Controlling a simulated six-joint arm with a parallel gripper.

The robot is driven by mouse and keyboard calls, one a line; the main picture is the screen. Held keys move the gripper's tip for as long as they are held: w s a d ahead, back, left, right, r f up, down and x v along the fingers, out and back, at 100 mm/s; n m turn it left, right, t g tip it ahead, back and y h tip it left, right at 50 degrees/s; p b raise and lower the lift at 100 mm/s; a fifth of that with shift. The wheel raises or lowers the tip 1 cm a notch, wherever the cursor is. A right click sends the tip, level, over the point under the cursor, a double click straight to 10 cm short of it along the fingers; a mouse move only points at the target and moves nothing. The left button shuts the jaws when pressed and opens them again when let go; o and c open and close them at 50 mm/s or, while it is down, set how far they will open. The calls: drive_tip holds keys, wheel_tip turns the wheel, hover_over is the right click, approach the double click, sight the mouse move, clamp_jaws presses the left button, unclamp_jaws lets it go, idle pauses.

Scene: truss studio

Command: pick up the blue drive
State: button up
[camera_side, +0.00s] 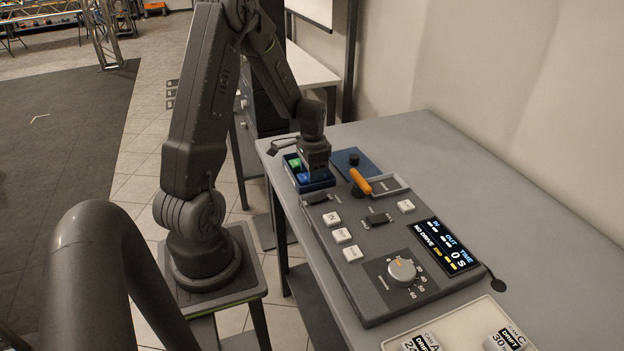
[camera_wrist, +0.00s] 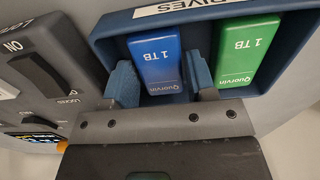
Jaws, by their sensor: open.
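The blue drive (camera_wrist: 158,62) lies in the dark blue tray marked DRIVES (camera_wrist: 110,32), with "1 TB" and "Quorvin" on its face. In the side view the blue drive (camera_side: 304,177) shows just below my gripper (camera_side: 311,172). In the wrist view my gripper (camera_wrist: 161,82) is open, with one blue-grey finger on each side of the blue drive. I cannot tell whether the fingers touch it. A green drive (camera_wrist: 243,50) lies in the same tray, just right of the right finger.
The grey control panel (camera_side: 378,270) with switches, a dial and a screen reading NO DRIVE stands beside the tray. An orange handle (camera_side: 361,181) rises near the tray. White labelled blocks (camera_side: 420,342) sit at the front. The table's right part (camera_side: 520,205) is clear.

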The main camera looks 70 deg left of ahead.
drive_tip(key=shift+f, duration=0.15)
drive_tip(key=c, duration=0.6)
drive_tip(key=shift+c, duration=0.2)
